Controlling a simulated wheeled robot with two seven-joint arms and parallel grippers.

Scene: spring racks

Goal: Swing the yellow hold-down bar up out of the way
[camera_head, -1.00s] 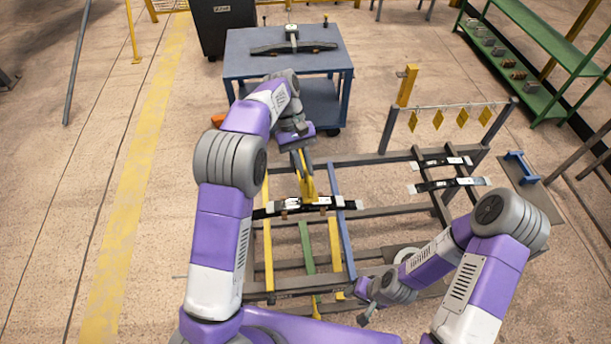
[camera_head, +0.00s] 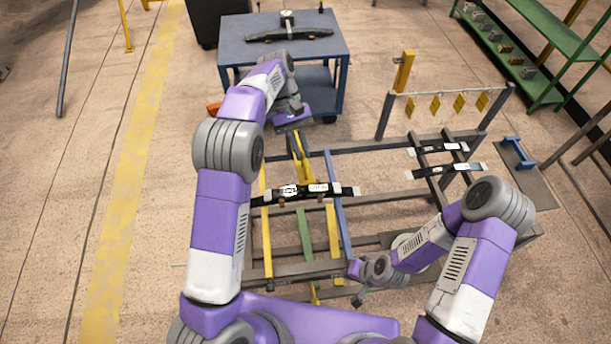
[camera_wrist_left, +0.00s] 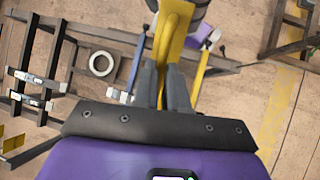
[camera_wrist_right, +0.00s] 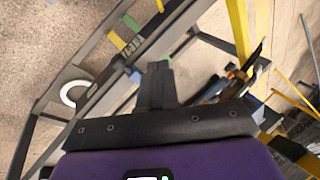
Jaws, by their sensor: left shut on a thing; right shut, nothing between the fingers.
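The yellow hold-down bar (camera_head: 304,169) stands tilted above a black leaf spring (camera_head: 335,190) on the near rack, its lower end at the spring's middle. My left gripper (camera_head: 295,135) is at the bar's upper end. In the left wrist view, the fingers (camera_wrist_left: 171,85) are shut on the yellow bar (camera_wrist_left: 176,35), which runs up and away between them. My right gripper (camera_head: 359,297) is low at the rack's near side, away from the bar. In the right wrist view, its fingers (camera_wrist_right: 156,85) are together with nothing between them.
The grey rack frame (camera_head: 390,210) has yellow, green and blue rails. More springs (camera_head: 445,170) lie at its right. A blue cart (camera_head: 230,62) carrying another spring stands behind my left arm. Yellow tags (camera_head: 459,103) hang from a rail. Green shelves (camera_head: 545,40) stand at far right.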

